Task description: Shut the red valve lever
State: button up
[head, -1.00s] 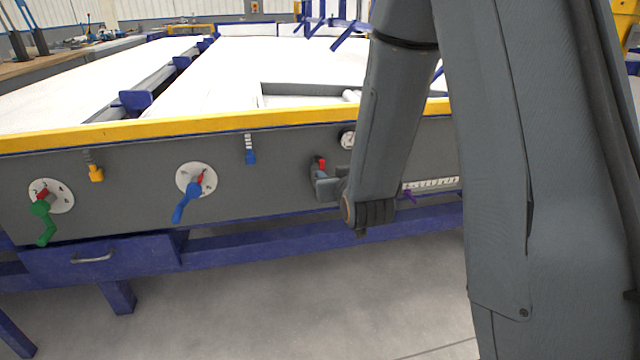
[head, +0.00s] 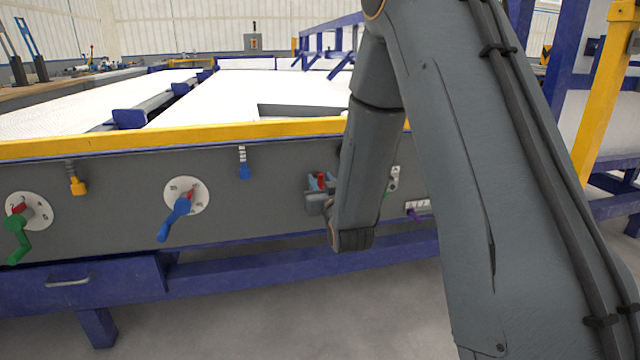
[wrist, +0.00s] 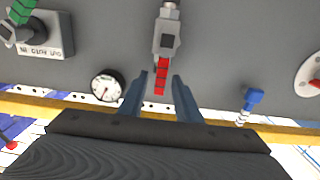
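The red valve lever (wrist: 161,76) shows in the wrist view as a short segmented red handle on a grey valve body (wrist: 167,36) on the dark panel. My gripper (wrist: 158,84) is open, with one finger on each side of the red handle. A gap shows on both sides, and I cannot tell how deep the handle sits between the fingers.
On the panel, a blue-handled dial (head: 180,210), green-handled dial (head: 18,236), yellow valve (head: 77,186) and small blue valve (head: 244,170) lie left. A gauge (wrist: 107,86) and green-handled switch plate (wrist: 42,36) show in the wrist view. A yellow rail (head: 200,135) edges the table.

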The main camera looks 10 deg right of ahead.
jog(key=shift+w, duration=0.45)
jog(key=shift+c, duration=0.3)
grip_shut()
